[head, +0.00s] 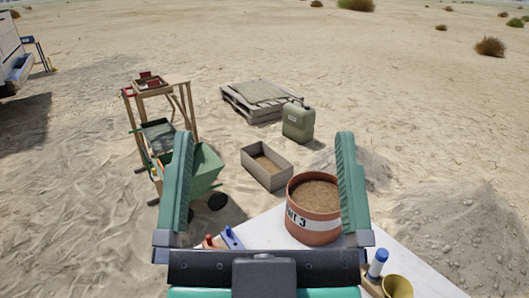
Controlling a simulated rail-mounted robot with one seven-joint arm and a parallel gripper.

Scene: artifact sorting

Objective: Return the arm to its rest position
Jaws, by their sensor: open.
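My gripper (265,138) fills the lower middle of the head view. Its two green ribbed fingers stand wide apart on the left and right, with nothing between them touching either finger. Beyond the palm, a terracotta bucket (308,236) full of sand stands upright on a white table (268,228). Its white band shows a partly hidden label ending in "3". The bucket appears just left of the right finger in the picture. The palm hides the near part of the table, and the rest of the arm is not seen.
A blue-and-white bottle (377,263), a brass cup (397,286) and small red and blue items (231,238) are on the table. Beyond lie a grey box (265,179), a green jerrycan (297,124), a pallet (235,101), a wooden stand (196,99) and a green wheelbarrow (205,170).

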